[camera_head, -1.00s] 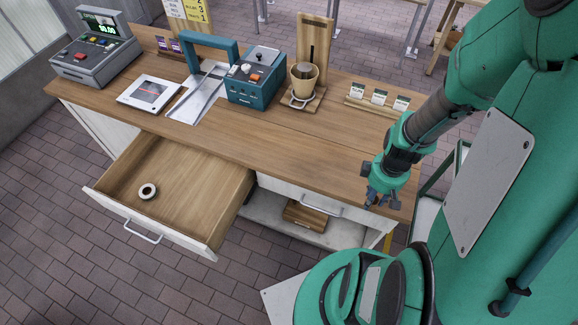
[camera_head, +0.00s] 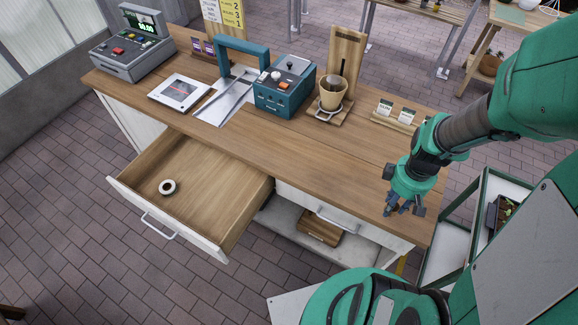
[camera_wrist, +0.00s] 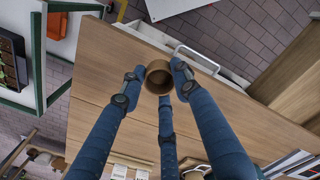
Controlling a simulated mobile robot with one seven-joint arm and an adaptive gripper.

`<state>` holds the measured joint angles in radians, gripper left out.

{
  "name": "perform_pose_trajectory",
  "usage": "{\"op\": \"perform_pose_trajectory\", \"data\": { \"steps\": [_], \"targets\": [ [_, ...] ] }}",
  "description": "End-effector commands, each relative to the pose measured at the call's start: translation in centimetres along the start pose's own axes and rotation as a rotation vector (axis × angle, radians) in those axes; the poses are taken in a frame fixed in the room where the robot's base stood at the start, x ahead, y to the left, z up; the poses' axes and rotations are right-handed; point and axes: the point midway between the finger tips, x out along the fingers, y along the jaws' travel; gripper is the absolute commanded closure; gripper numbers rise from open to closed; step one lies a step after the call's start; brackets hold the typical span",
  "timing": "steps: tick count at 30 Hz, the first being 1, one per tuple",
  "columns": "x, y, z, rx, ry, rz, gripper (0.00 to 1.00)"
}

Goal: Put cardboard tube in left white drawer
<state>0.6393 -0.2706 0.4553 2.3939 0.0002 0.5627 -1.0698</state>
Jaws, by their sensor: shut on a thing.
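The cardboard tube (camera_wrist: 159,77) is a short brown ring seen end-on between my fingertips in the wrist view. My gripper (camera_head: 401,207) is shut on it, over the right end of the wooden counter. I cannot make the tube out in the head view. The left white drawer (camera_head: 215,178) is pulled open, with a wooden inside and a white front. It is to the left of my gripper and well apart from it. A small white ring with a dark centre (camera_head: 167,187) lies inside the drawer.
The right white drawer (camera_head: 325,213) is closed. A wooden box (camera_head: 318,228) sits on the shelf below. The counter (camera_head: 300,150) holds a cash register (camera_head: 132,50), a blue device (camera_head: 284,90), a cup stand (camera_head: 332,95) and small cards (camera_head: 396,112). A green-framed rack (camera_head: 485,215) stands at the right.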

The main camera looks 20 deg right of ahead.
Motion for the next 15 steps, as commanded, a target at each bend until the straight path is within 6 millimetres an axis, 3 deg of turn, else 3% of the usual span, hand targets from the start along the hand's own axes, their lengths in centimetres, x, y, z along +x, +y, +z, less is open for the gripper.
{"op": "perform_pose_trajectory", "data": {
  "steps": [8, 15],
  "targets": [
    [-0.1, 0.8, -4.7, -0.110, 0.000, 0.000, 0.79],
    [-0.3, 0.9, -10.3, -0.234, 0.000, -0.001, 0.79]
  ]
}}
